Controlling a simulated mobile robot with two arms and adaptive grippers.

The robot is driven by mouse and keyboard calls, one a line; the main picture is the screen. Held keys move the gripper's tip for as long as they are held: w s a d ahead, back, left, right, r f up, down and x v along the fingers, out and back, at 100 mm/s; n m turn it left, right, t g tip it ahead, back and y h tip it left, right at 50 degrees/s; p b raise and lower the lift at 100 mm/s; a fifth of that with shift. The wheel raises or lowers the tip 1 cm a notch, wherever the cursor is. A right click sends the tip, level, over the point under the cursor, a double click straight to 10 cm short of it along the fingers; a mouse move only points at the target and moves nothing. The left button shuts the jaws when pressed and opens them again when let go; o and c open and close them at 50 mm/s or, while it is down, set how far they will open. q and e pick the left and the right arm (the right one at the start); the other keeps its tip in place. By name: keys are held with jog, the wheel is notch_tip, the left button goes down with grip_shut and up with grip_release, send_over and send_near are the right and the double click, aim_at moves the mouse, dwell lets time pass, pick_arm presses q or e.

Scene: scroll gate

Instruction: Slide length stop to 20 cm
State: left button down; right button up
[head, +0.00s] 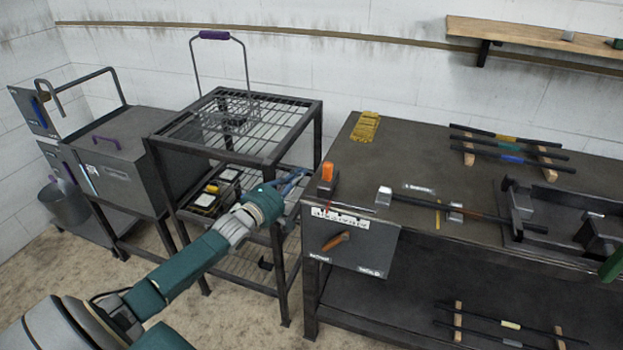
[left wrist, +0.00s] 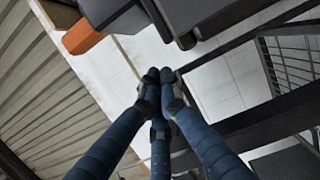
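A dark rail with silver blocks lies on the workbench (head: 355,165); one silver block (head: 384,196) is at its left end and another silver block (head: 455,212) is further right. I cannot tell which block is the length stop, and no scale can be read. My left gripper (head: 298,180) is in front of the wire-shelf rack, left of the bench and apart from the rail. In the left wrist view, its blue fingers (left wrist: 160,77) meet at the tips with nothing seen between them. My right gripper is not visible.
An orange-topped post (head: 326,180) and a control panel with an orange lever (head: 336,240) are at the bench's left end. A dark clamp machine (head: 520,205) stands right. Coloured rods (head: 510,145) lie at the back. The wire rack (head: 285,145) stands beside the bench.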

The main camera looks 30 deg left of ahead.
aim_at(340, 196)
pick_arm(q)
jog(key=d, duration=0.1)
jog(key=d+p, duration=0.1)
jog(key=d, duration=0.1)
jog(key=shift+w+d+r, duration=0.1)
jog(key=shift+w+d, duration=0.1)
jog(key=shift+w, duration=0.15)
jog(key=shift+d, duration=0.25)
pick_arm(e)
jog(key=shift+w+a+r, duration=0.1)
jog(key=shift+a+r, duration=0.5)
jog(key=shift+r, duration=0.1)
pick_arm(q)
jog(key=shift+w+d, duration=0.1)
jog(key=shift+d, duration=0.1)
jog(key=d, duration=0.2)
jog(key=w+d+p, duration=0.1)
jog(key=d, duration=0.2)
jog(key=w+d+p, duration=0.1)
jog(key=d, duration=0.2)
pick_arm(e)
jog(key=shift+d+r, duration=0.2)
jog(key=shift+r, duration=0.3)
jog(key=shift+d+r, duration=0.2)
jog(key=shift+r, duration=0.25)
pick_arm(q)
jog(key=shift+a, duration=0.1)
